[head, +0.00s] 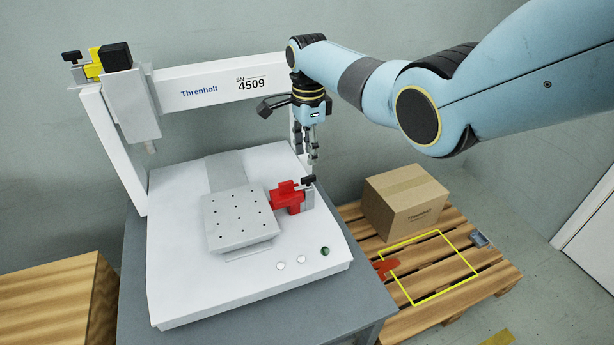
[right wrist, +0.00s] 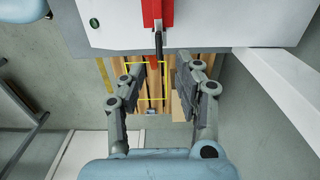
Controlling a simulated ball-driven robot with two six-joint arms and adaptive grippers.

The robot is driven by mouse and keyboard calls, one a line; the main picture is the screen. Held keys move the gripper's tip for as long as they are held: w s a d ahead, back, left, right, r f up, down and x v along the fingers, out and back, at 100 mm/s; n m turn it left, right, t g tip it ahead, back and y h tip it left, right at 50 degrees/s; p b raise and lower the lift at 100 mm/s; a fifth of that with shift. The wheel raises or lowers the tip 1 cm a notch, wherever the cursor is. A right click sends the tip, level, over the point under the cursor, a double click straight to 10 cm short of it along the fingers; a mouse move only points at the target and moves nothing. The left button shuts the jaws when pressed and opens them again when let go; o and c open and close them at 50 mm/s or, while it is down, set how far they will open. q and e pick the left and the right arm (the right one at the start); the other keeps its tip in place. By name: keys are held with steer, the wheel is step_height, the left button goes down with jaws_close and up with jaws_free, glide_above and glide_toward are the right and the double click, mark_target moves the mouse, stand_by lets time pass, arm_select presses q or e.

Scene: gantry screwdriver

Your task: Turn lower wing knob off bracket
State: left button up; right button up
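The lower wing knob (head: 308,181) is small and black, on the right side of the red bracket (head: 287,197) at the machine's work plate. In the right wrist view the knob (right wrist: 158,42) shows edge-on at the end of the red bracket (right wrist: 157,12). My right gripper (head: 312,160) hangs fingers down just above the knob in the head view. In the right wrist view my right gripper (right wrist: 158,70) has its fingers apart, with the knob ahead between their lines. No contact is visible, and nothing is held. My left gripper is not in view.
A white gantry (head: 212,85) stands over the machine base (head: 185,280). A yellow bracket (head: 93,70) with another black knob (head: 72,56) is at upper left.

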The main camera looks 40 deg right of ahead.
mark_target(308, 177)
step_height(308, 177, down, 7)
steer(key=b, duration=0.3)
steer(key=shift+f, duration=0.15)
jaws_close()
